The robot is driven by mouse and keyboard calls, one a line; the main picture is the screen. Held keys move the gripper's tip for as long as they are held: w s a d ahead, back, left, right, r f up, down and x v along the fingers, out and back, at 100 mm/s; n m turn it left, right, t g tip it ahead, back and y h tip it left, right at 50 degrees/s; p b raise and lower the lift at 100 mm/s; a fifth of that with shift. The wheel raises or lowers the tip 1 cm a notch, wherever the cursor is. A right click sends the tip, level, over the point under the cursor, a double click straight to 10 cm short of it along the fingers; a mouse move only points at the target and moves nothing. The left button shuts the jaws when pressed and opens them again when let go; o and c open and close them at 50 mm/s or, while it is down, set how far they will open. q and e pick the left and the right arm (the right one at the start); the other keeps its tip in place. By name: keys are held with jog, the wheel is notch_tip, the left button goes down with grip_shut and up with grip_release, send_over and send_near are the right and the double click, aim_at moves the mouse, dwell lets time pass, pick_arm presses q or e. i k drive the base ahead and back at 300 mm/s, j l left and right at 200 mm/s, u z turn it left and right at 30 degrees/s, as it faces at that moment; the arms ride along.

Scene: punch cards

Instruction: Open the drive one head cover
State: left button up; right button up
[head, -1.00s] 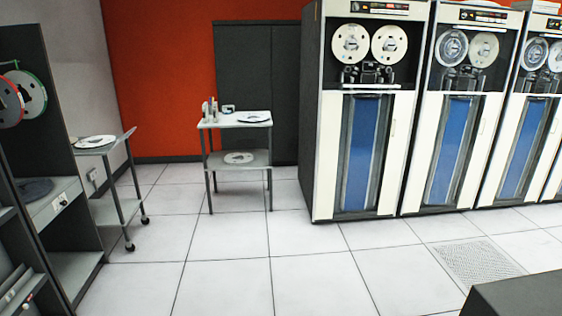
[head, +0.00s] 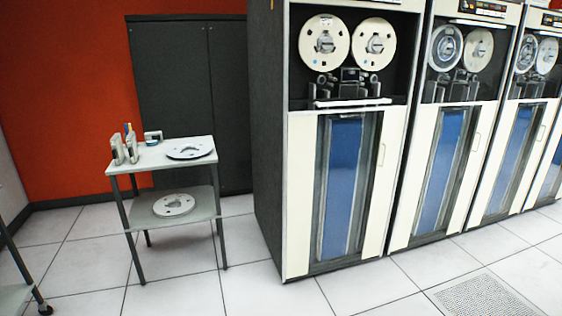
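The nearest tape drive (head: 293,210) stands at the centre of the head view, at the left end of a row of similar drives. It carries two white reels (head: 324,38) side by side at the top. Below them is the dark head assembly (head: 348,84) with a pale horizontal bar (head: 350,102) under it. I cannot tell whether the head cover is open or shut. No number label is readable on the drive. Neither of my grippers is in view.
A small two-shelf table (head: 150,158) with reels and small items stands left of the drive. A dark cabinet (head: 170,85) is behind it. Other tape drives (head: 400,205) continue to the right. The tiled floor (head: 250,297) in front is clear.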

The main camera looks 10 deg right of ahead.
aim_at(352, 75)
jog(key=i+l+z, duration=0.2)
jog(key=i+z, duration=0.2)
jog(key=i, duration=0.15)
jog(key=i+z, duration=0.35)
jog(key=i, duration=0.25)
jog(key=i+j+z, duration=0.1)
jog(key=i+z, duration=0.3)
jog(key=i, duration=0.15)
jog(key=i+l+u, duration=0.4)
jog(key=i, duration=0.25)
jog(key=i+l+u, duration=0.4)
jog(key=i+l, duration=0.1)
jog(key=i, duration=0.1)
